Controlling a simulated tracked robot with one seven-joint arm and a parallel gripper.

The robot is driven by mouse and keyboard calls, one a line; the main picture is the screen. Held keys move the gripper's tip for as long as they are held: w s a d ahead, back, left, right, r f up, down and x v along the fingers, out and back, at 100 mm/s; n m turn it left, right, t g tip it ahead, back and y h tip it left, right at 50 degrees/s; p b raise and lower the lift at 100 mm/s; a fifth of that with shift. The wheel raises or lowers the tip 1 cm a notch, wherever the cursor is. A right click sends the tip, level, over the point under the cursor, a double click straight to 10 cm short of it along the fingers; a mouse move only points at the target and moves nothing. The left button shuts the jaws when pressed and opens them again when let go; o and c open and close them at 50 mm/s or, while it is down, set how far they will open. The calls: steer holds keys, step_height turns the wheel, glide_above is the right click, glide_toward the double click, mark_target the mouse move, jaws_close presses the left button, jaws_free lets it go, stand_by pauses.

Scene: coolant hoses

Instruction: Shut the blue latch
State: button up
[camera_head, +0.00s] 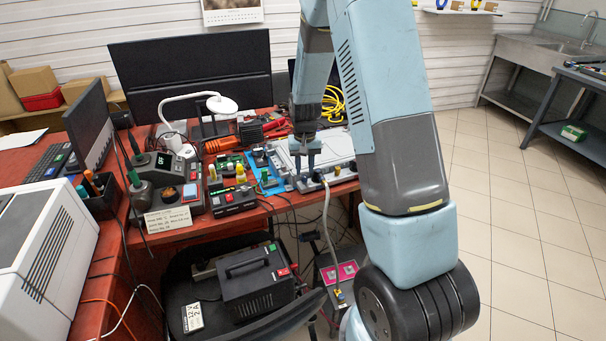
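My gripper (304,164) points down over the white panel (338,148) at the right part of the red bench. Its two dark fingers look apart, with a small gap between them, and I see nothing held there. Dark fittings sit along the panel's front edge, close to the fingertips. Whether the fingers touch anything is unclear.
A blue mat (267,181) with small parts lies left of the panel. A black box with a screen (233,200) and a soldering station (164,171) stand farther left. A black power unit (257,283) rests on the chair in front. The tiled floor at right is clear.

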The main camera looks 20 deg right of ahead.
mark_target(304, 178)
steer(key=shift+f, duration=1.5)
steer(key=shift+c, duration=0.4)
